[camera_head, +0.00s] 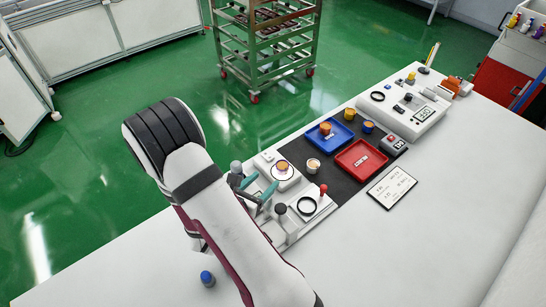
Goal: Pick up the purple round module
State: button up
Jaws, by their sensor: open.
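I cannot clearly pick out a purple round module. The closest match is a small round part with an orange top and a thin dark purplish ring (282,168), on a white fixture just beyond my gripper. My gripper (259,187) has teal fingers, apart and with nothing visible between them. It is low over the near end of the fixture row, to the left of and nearer than that round part. My arm hides part of the fixtures below it.
A blue tray (313,138) holds an orange-topped part, and a red tray (377,170) lies beside it on a dark mat. A pale cup (313,165) stands near. The white table's right side is clear.

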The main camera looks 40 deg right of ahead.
aim_at(283, 165)
jog(key=x, duration=1.2)
jog(key=shift+s+d+f, duration=0.15)
jog(key=shift+d, duration=0.05)
grip_shut()
